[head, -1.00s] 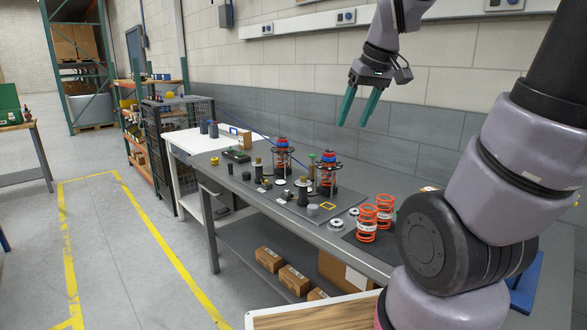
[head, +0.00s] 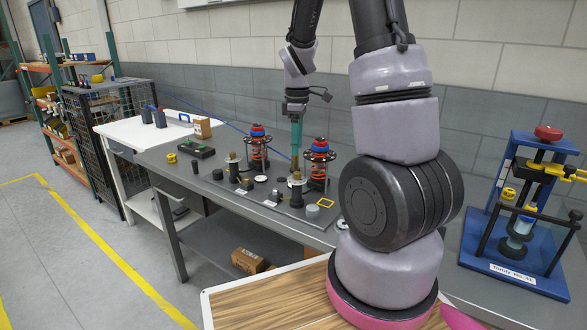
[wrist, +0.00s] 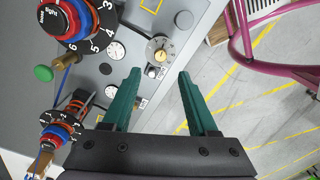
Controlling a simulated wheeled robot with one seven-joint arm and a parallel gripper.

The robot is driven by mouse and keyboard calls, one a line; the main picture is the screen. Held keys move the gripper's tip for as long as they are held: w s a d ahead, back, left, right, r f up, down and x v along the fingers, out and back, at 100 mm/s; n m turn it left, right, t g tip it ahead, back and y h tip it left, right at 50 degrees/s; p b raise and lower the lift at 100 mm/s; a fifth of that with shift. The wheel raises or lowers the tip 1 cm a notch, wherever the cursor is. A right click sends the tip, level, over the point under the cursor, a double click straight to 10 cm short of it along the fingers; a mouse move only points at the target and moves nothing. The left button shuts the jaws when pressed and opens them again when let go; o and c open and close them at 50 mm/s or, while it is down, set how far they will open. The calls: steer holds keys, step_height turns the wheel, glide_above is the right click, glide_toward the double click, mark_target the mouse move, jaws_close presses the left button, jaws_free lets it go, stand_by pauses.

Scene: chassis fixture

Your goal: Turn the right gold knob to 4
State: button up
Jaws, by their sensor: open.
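The right gold knob (head: 297,177) tops a dark post on the bench fixture. In the wrist view, the right gold knob (wrist: 160,53) sits at the centre of a grey dial, beyond my fingertips. Its dial marks are too small to read. My gripper (head: 296,151) is open, pointing down with green fingers above the right knob. In the wrist view, my gripper (wrist: 160,73) shows its fingertips spread wide, with nothing between them.
Two spring units, left (head: 257,146) and right (head: 319,158), stand behind the posts with red and blue tops. The right unit's numbered black dial (wrist: 100,30) is close to my left finger. A blue press stand (head: 510,230) is at the right.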

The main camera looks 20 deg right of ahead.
mark_target(297, 173)
step_height(297, 173, down, 9)
steer(key=shift+r, duration=0.1)
stand_by(0.3)
jaws_close()
